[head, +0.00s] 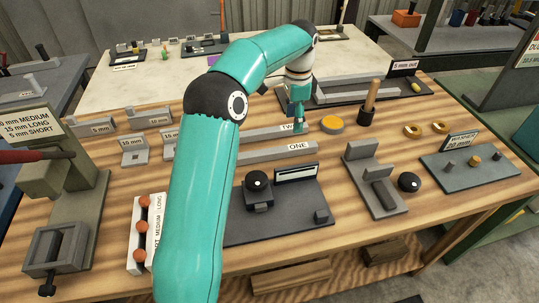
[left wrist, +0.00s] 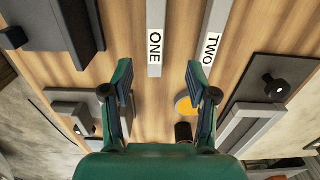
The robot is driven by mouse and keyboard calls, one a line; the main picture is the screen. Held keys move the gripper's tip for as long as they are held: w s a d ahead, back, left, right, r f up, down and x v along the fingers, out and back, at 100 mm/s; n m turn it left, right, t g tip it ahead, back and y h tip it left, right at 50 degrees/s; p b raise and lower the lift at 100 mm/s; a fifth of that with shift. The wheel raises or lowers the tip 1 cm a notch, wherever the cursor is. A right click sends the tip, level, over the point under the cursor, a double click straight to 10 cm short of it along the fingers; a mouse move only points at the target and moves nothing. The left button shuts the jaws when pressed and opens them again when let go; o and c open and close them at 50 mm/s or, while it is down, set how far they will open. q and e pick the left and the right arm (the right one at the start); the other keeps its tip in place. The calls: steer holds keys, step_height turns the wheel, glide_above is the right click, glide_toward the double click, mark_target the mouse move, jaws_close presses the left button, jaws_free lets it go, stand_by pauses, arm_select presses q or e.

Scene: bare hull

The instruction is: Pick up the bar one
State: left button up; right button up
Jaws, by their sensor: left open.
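The bar one (head: 285,151) is a long grey bar with a white label ONE, lying flat on the wooden bench and partly hidden by my left arm. In the left wrist view the bar one (left wrist: 155,15) comes in from the top, its labelled end just beyond the fingertips. A parallel grey bar labelled TWO (head: 272,131) lies behind it; it also shows in the left wrist view (left wrist: 216,20). My left gripper (head: 298,114) is over the bench near the end of bar TWO. In the left wrist view my left gripper (left wrist: 158,78) has its fingers wide apart with nothing between them.
A yellow disc (head: 332,124) and a holder with a wooden handle (head: 369,105) stand right of the bars. A dark plate with a black-knobbed block (head: 258,190) lies in front. A grey angle block (head: 374,180) stands at the right.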

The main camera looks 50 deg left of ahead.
arm_select(q)
glide_above(293, 147)
steer(key=f, duration=0.4)
steer(key=shift+w+a, duration=0.1)
steer(key=shift+a, duration=0.25)
steer(key=shift+d+f, duration=0.15)
steer(key=shift+f, duration=1.35)
steer(key=shift+d+f, duration=0.1)
steer(key=shift+f, duration=1.35)
jaws_close()
steer(key=shift+r, duration=0.1)
